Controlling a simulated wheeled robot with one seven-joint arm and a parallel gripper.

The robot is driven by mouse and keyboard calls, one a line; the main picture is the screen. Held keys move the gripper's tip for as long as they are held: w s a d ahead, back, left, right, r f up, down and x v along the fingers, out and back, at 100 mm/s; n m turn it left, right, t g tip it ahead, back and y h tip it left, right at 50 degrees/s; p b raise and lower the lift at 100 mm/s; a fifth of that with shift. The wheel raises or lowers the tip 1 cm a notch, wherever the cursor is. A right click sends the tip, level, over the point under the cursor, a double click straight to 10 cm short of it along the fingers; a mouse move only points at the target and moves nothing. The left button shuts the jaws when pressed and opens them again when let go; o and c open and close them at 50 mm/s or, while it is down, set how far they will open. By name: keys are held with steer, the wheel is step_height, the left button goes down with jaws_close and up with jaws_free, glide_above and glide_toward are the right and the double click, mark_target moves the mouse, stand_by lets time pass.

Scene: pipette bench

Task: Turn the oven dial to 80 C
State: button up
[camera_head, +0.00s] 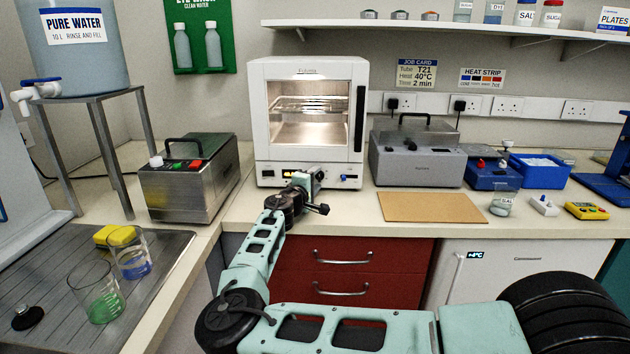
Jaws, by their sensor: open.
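The white oven (258,120) stands on the bench at the back centre, its glass door closed and its inside lit. Its control strip runs below the door, with a small lit display (289,174) on the left part and a small blue part (344,180) to the right. My gripper (314,174) is open at the front of this strip, between the display and the blue part. It covers the middle of the strip, and I cannot make out the dial or its setting behind it. I cannot tell whether the fingers touch anything.
A steel water bath (190,190) stands left of the oven, and a grey lidded machine (418,160) stands right of it. A brown board (430,207) lies at the bench front. Glass beakers (104,300) stand on the left drainer. A job card (416,74) reads 40°C.

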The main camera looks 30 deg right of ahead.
steer(key=shift+c, duration=0.3)
steer(key=c, duration=0.9)
steer(key=shift+c, duration=0.2)
